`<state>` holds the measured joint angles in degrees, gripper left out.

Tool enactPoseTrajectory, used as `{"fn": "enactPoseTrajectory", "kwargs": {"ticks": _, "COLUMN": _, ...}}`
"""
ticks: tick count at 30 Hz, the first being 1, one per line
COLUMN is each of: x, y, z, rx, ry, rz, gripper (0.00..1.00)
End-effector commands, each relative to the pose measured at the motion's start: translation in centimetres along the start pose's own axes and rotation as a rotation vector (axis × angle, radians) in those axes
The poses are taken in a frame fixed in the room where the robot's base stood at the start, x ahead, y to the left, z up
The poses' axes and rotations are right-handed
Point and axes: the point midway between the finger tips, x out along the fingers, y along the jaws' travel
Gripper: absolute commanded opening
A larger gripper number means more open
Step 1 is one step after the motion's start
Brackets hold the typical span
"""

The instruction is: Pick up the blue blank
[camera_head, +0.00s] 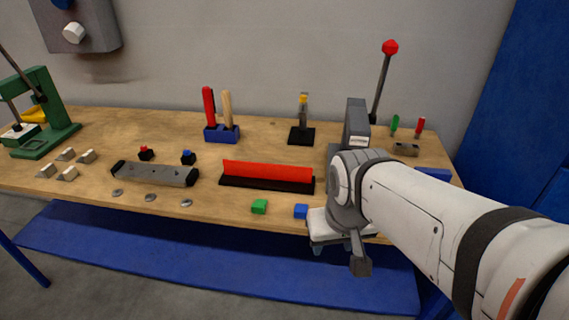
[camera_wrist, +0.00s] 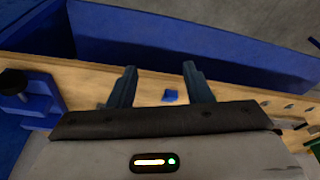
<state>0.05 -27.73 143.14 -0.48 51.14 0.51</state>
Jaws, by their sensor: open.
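The blue blank (camera_head: 301,211) is a small blue block on the wooden table near its front edge, just left of my gripper in the head view. It also shows in the wrist view (camera_wrist: 171,96), between the two dark fingers and beyond the gripper body. My gripper (camera_head: 332,248) is at the table's front edge in the head view, mostly hidden by its own wrist there. In the wrist view my gripper (camera_wrist: 160,78) is open, with nothing between its fingers but the view of the blank.
A green block (camera_head: 260,206) lies left of the blank. A red bar on a black base (camera_head: 268,175) is behind them. A grey lever press (camera_head: 356,125) stands behind my arm. A blue shelf (camera_head: 200,258) runs below the table. The front strip further left holds small grey discs.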

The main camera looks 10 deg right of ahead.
Motion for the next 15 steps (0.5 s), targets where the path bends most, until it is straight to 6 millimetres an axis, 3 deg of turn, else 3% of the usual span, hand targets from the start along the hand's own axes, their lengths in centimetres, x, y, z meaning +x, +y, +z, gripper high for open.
{"fn": "enactPoseTrajectory", "kwargs": {"ticks": 2, "x": 0.4, "y": 0.1, "z": -1.2, "rx": 0.019, "ry": 0.004, "rz": 0.013, "gripper": 0.52}}
{"fn": "enactPoseTrajectory", "kwargs": {"ticks": 4, "x": 1.0, "y": -1.0, "z": -2.9, "rx": 0.043, "ry": 0.013, "rz": 0.031, "gripper": 0.58}}
{"fn": "enactPoseTrajectory", "kwargs": {"ticks": 12, "x": 5.8, "y": -1.1, "z": -11.8, "rx": 0.203, "ry": 0.094, "rz": 0.093, "gripper": 0.58}}
{"fn": "enactPoseTrajectory", "kwargs": {"ticks": 15, "x": 7.6, "y": -1.5, "z": -14.2, "rx": 0.244, "ry": 0.123, "rz": 0.096, "gripper": 0.58}}
